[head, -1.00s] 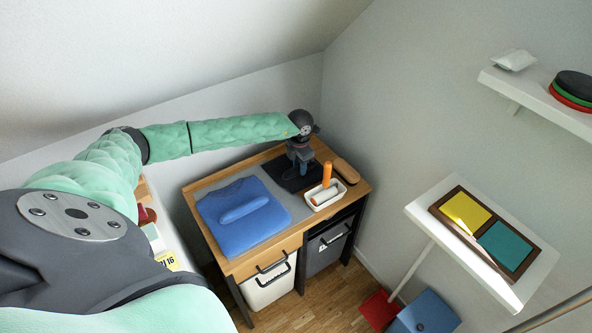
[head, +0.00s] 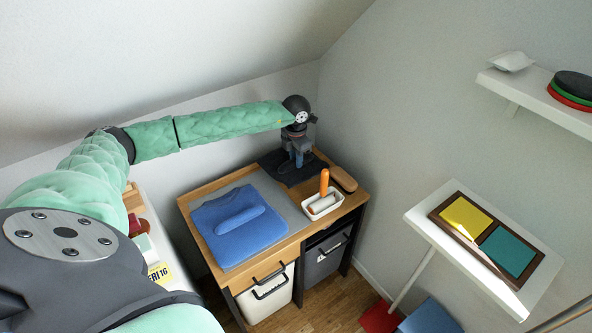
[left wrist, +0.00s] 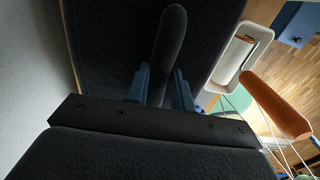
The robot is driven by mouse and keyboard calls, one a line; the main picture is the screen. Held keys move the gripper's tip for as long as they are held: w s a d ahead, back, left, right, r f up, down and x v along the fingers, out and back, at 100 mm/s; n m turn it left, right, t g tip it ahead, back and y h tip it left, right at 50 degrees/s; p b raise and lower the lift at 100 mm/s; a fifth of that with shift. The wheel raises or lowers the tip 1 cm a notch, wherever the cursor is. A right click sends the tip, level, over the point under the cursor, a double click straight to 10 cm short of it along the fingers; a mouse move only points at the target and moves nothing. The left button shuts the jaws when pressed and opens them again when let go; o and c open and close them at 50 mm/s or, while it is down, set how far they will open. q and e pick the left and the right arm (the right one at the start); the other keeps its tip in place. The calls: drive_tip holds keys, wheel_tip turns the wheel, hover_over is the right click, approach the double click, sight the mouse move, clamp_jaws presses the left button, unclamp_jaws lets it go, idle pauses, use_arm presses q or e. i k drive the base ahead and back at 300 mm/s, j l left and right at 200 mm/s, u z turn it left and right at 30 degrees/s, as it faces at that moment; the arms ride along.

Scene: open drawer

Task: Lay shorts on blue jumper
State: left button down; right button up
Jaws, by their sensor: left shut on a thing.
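The blue jumper (head: 221,241) lies folded on a grey mat on the desk, with a raised roll across its top. The dark shorts (head: 273,163) are at the desk's back right corner, beyond the jumper. My left gripper (head: 297,160) points down and is shut on a raised ridge of the shorts. In the left wrist view the ridge (left wrist: 170,45) stands between the two blue fingers of the gripper (left wrist: 161,90). The shorts appear slightly above the desk, but their underside is hidden. My right gripper is in neither view.
A white tray (head: 333,206) with an orange-handled roller (head: 324,182) stands close to the right of the shorts. A brown brush-like object (head: 343,179) lies behind it. The grey mat (head: 284,207) has a bare strip between jumper and tray. The wall is close behind.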

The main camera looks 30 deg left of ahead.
sight(231, 206)
drive_tip(key=k, duration=1)
